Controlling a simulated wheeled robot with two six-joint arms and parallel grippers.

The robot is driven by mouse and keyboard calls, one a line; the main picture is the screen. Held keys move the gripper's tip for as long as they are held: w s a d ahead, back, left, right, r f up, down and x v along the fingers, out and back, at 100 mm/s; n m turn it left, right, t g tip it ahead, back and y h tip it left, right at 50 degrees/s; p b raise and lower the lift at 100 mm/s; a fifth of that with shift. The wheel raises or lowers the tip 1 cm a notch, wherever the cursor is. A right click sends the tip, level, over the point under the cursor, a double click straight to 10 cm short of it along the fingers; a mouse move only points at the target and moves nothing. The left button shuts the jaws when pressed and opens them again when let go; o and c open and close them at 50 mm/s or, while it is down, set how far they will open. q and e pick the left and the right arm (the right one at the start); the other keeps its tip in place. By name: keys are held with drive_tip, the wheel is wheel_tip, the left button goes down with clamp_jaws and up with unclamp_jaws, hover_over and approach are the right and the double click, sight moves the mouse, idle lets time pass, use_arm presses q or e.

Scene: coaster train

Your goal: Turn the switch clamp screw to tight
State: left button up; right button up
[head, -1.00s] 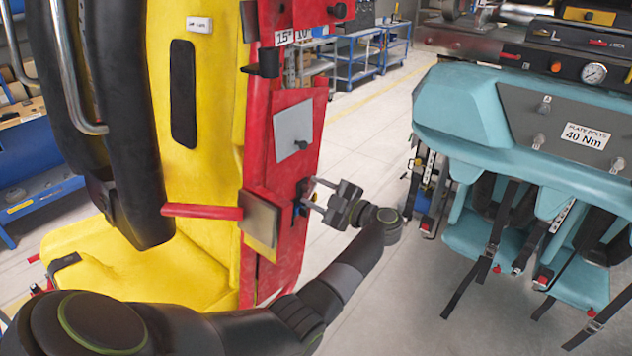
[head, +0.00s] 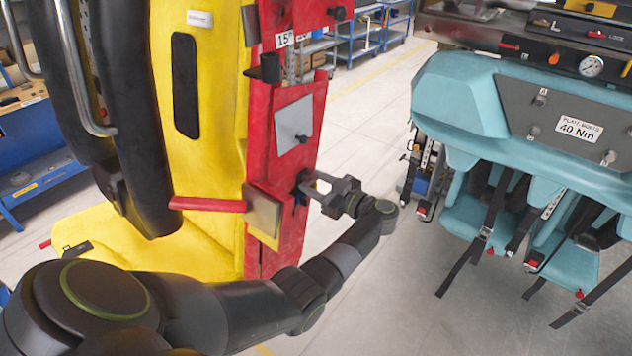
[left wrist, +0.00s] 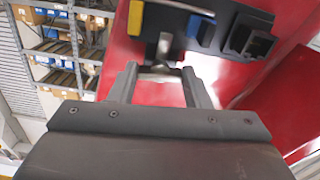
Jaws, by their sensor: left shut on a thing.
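My left gripper (head: 308,186) reaches in from the right of the tall red panel (head: 290,165) and meets a small dark fitting on its right edge. In the left wrist view my two gripper fingers (left wrist: 160,74) close around a small metallic screw-like piece (left wrist: 163,50). It sits below a dark plate (left wrist: 225,30) that carries a blue block (left wrist: 201,27) and a black square socket. I cannot read any tight mark or tell how far the screw is turned. My right gripper is not in view.
A yellow seat shell (head: 205,130) with a black padded restraint (head: 130,120) stands left of the red panel. A red bar (head: 207,204) sticks out at its lower left. A teal seat unit (head: 460,105) with hanging straps is at the right. Open floor lies between.

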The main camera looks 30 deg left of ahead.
use_arm(q)
drive_tip(key=shift+f, duration=0.1)
idle(0.4)
drive_tip(key=o, duration=1)
drive_tip(key=shift+d, duration=0.1)
drive_tip(key=d+b, duration=0.2)
drive_tip(key=d, duration=0.3)
drive_tip(key=s+d+b, duration=0.1)
drive_tip(key=d+b, duration=0.2)
drive_tip(key=d, duration=0.3)
drive_tip(key=d+b, duration=0.2)
drive_tip(key=d, duration=0.4)
drive_tip(key=shift+s+d+b, duration=0.15)
drive_tip(key=shift+b, duration=0.25)
